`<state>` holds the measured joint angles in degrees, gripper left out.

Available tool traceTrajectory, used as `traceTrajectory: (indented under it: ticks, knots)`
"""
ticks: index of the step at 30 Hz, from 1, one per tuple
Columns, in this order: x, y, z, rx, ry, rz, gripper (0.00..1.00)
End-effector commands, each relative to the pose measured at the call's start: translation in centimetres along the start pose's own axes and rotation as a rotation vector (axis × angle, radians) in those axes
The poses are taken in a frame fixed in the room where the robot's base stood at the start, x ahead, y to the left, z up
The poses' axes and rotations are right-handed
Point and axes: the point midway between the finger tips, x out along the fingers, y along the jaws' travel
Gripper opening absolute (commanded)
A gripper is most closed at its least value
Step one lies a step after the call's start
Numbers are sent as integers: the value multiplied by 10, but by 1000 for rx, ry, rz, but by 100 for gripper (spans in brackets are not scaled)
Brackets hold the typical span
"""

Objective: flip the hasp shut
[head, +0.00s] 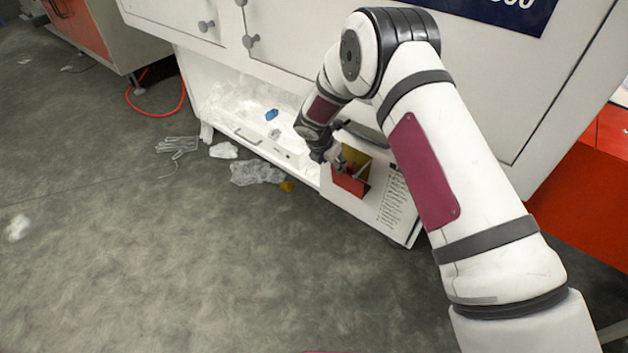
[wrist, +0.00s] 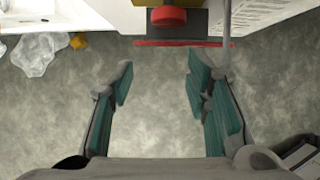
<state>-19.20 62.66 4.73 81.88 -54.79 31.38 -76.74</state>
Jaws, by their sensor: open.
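A red and yellow recessed fixture (head: 351,183) is set in the lower front of the white machine. In the wrist view a red round knob (wrist: 168,16) shows at the top centre, with a thin red edge (wrist: 185,43) below it. A thin grey rod (wrist: 227,35) stands at its right. I cannot tell which part is the hasp. My gripper (head: 338,160) is at the fixture in the head view and partly covers it. In the wrist view my gripper (wrist: 159,78) is open, with nothing between its green-padded fingers; the red knob is beyond the fingertips.
Right of the fixture is a printed label (head: 392,201). To the left is a lit open bay (head: 240,115) with crumpled clear film and a blue piece (head: 271,114). A glove (head: 177,146), film (head: 257,172) and a yellow lump (head: 287,187) lie on the floor. The floor in front is mostly clear.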

Motion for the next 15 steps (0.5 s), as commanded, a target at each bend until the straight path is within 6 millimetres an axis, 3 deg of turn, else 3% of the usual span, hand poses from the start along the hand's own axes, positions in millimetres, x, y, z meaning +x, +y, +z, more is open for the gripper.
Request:
traceTrajectory:
  ticks: [6,15]
  knots:
    - [-23,1,-49,-8,5,5,43]
    - [-38,-1,-85,-6,9,5,43]
